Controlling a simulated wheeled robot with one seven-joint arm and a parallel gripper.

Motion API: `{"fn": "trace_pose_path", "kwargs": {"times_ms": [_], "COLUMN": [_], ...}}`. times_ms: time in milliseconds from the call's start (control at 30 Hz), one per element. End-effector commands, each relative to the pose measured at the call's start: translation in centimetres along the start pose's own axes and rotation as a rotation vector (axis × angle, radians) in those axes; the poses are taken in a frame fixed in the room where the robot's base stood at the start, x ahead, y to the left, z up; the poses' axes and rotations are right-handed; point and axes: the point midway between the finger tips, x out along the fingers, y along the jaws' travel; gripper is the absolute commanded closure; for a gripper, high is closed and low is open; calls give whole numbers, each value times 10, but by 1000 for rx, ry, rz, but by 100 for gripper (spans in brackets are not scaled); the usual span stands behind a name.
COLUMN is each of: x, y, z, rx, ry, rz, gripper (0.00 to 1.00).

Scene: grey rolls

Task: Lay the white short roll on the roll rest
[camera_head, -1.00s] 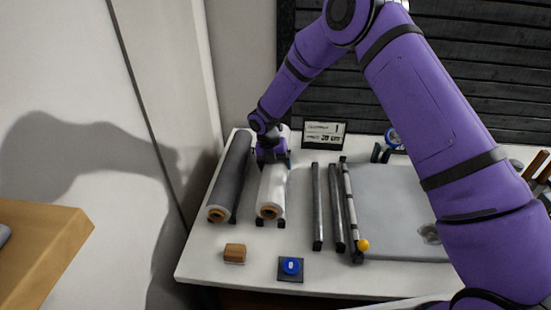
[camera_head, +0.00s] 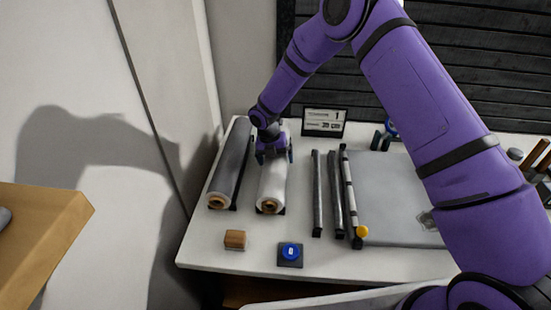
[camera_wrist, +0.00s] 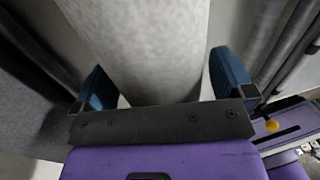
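The white roll (camera_head: 271,186), with a brown core at its near end, lies lengthwise on the left part of the white table. My gripper (camera_head: 276,157) is over it, around its middle to far part. In the wrist view the white roll (camera_wrist: 145,45) passes between my two blue fingers (camera_wrist: 163,82), one on each side. The fingers are spread, with a narrow gap at the right; contact at the left is unclear. Two dark parallel bars (camera_head: 327,195) lie to the right of the roll; I cannot tell for sure whether they are the roll rest.
A longer grey roll (camera_head: 231,165) lies close on the left. A wooden block (camera_head: 235,239) and a blue button (camera_head: 290,252) are in front. A striped rod with a yellow ball (camera_head: 362,231) and a grey mat (camera_head: 395,205) are right. A small sign (camera_head: 324,121) stands behind.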

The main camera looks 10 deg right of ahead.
Motion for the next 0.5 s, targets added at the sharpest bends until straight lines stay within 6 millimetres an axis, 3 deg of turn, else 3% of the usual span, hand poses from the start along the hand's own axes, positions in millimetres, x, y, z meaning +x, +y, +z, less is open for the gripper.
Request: {"fn": "trace_pose_path", "kwargs": {"times_ms": [167, 500], "x": [-7, -66], "y": [0, 0], "z": [0, 1], "rx": [0, 1], "ry": [-1, -2], "rz": [1, 2], "gripper": [0, 0]}}
